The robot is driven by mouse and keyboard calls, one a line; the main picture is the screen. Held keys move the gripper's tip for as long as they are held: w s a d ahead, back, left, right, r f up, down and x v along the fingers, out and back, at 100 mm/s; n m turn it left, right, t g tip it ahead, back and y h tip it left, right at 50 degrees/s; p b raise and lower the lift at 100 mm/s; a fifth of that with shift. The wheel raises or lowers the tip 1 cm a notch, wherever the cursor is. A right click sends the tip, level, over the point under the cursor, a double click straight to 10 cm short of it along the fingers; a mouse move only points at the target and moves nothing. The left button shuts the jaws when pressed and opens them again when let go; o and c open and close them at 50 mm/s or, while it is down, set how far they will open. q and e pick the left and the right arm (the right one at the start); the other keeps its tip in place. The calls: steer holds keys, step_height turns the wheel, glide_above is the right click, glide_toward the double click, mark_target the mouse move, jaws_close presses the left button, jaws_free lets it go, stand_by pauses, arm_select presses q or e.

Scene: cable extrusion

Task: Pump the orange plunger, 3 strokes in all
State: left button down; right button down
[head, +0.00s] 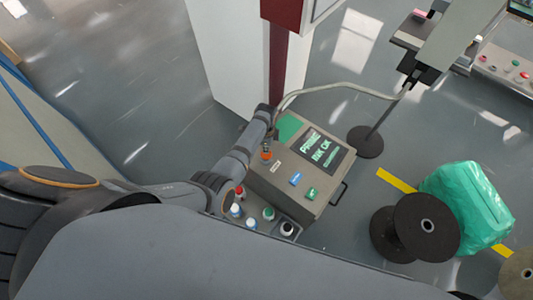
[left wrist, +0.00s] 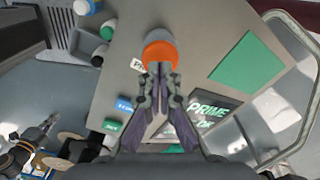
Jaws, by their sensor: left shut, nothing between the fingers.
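The orange plunger (head: 266,155) stands on the sloped top of a grey-beige console (head: 305,205). In the left wrist view its round orange cap (left wrist: 160,54) lies just beyond my fingertips. My left gripper (left wrist: 159,72) is shut with nothing between its fingers. The tips are at the near edge of the cap, and I cannot tell whether they touch it. In the head view my left gripper (head: 266,143) is above the plunger and partly hidden by its own arm. A dark arm with what looks like my right gripper (left wrist: 45,126) shows small in the left wrist view.
The console has a lit screen (head: 323,149) reading PRIME, a green panel (head: 288,127), and blue (head: 296,179) and green (head: 311,194) labels. Several capped bottles (head: 268,213) stand along its near side. A dark spool (head: 426,226) and a green wrapped bundle (head: 467,205) stand at the right.

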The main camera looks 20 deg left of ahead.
arm_select(q)
steer(key=shift+f, duration=0.15)
steer(key=shift+f+b, duration=1.5)
steer(key=shift+f, duration=0.35)
steer(key=shift+r, duration=0.1)
steer(key=shift+s, duration=0.1)
step_height(320, 180, up, 4)
steer(key=p, duration=0.4)
steer(key=shift+p, duration=0.3)
